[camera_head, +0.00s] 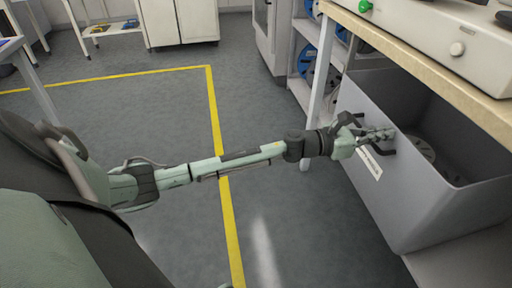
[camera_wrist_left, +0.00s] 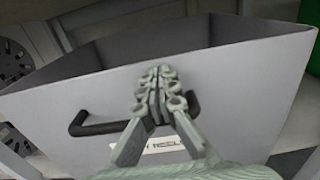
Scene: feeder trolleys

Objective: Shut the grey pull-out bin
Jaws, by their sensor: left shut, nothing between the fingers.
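The grey pull-out bin (camera_head: 440,205) stands pulled out under the wooden worktop at the right of the head view. Its inside shows from above, with a round disc (camera_head: 420,148) in it. Its front panel (camera_wrist_left: 240,95) fills much of the left wrist view, with a dark bar handle (camera_wrist_left: 95,128) and a white label (camera_wrist_left: 165,146). My left gripper (camera_head: 388,133) is shut and empty at the front panel, by the handle and near the top edge; it also shows in the left wrist view (camera_wrist_left: 158,72). I cannot tell whether its fingertips touch the panel. My right gripper is not in view.
The worktop (camera_head: 430,70) overhangs the bin and carries a pale device (camera_head: 450,40). A table leg (camera_head: 321,75) and a shelf with blue reels (camera_head: 306,62) stand beyond. The floor in front is clear, with yellow lines (camera_head: 213,110).

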